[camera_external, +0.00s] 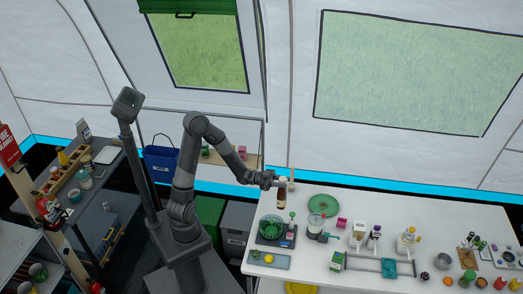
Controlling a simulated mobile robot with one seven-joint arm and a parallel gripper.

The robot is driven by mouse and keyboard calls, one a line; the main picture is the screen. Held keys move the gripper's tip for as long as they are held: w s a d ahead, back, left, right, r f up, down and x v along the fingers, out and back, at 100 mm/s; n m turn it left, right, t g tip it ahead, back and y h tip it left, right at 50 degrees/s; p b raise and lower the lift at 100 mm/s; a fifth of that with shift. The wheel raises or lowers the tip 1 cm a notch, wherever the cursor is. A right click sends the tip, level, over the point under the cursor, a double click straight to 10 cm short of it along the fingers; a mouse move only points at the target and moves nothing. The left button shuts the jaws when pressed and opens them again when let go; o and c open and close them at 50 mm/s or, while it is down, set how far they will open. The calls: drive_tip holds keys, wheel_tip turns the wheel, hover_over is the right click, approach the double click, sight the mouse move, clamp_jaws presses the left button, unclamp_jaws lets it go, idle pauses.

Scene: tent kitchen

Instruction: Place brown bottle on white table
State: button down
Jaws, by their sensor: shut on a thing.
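My gripper (274,184) is at the end of my outstretched arm, above the back left part of the white table (352,200). It is shut on the brown bottle (281,200), a small dark bottle with a pale band. The bottle looks roughly upright and appears to be held above the tabletop, behind the green bowl. The exact gap below it cannot be told. The fingertips are too small to make out clearly.
On the table near the bottle are a green bowl (271,227) on a dark scale, a green plate (323,203) and a clear container (315,223). A blue tray (268,260) lies at the front left. Several jars and vegetables crowd the right; the back right is clear.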

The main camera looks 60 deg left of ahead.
drive_tip(key=w+a+f, duration=0.7)
drive_tip(key=a+f, duration=0.2)
drive_tip(key=f, duration=0.2)
drive_tip(key=shift+w, duration=0.2)
idle(0.4)
drive_tip(key=c, duration=1)
unclamp_jaws()
drive_tip(key=shift+f, duration=0.1)
drive_tip(key=shift+o, duration=0.2)
